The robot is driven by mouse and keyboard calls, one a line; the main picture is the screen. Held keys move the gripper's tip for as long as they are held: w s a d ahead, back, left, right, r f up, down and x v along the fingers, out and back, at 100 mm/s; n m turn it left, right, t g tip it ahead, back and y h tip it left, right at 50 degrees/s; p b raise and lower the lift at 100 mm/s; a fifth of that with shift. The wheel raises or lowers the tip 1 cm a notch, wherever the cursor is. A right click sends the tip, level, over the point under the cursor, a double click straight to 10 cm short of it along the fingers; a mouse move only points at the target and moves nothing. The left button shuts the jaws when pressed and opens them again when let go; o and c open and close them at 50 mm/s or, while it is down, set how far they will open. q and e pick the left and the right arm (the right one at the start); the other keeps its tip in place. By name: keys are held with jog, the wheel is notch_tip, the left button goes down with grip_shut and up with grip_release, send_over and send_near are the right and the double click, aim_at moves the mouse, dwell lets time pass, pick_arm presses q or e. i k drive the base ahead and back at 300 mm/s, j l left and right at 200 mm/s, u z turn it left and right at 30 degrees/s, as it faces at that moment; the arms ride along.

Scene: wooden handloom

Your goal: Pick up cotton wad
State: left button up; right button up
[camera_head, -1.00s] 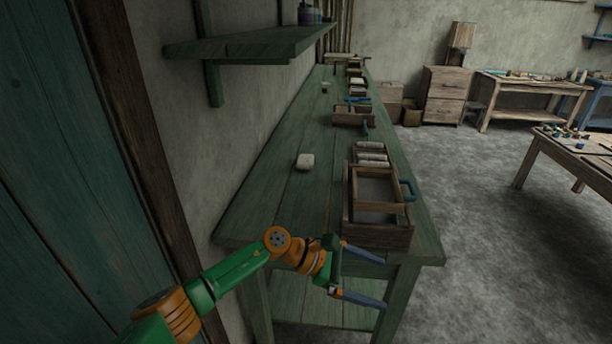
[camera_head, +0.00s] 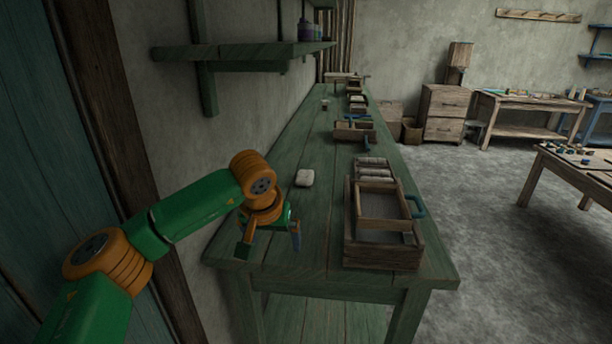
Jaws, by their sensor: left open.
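A small off-white block, which looks like the cotton wad (camera_head: 304,178), lies on the green wooden table (camera_head: 310,222), left of the near wooden tray. My left gripper (camera_head: 268,250) is over the near left part of the table, nearer to me than the wad and a little left of it. Its fingers point down and are spread apart with nothing between them. It does not touch the wad. My right gripper is not in view.
A wooden tray (camera_head: 386,258) with a blue handle (camera_head: 416,206) stands at the near right. Pale rolls (camera_head: 373,167) lie behind it. Another wooden box (camera_head: 354,134) stands farther back. A wall shelf (camera_head: 240,51) hangs at upper left. The table between wad and tray is clear.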

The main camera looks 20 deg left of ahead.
aim_at(305, 178)
jog(key=i+j, duration=0.15)
jog(key=i, duration=0.3)
jog(key=i+j, duration=0.2)
jog(key=i, duration=0.25)
jog(key=i+j, duration=0.15)
jog(key=i, duration=0.25)
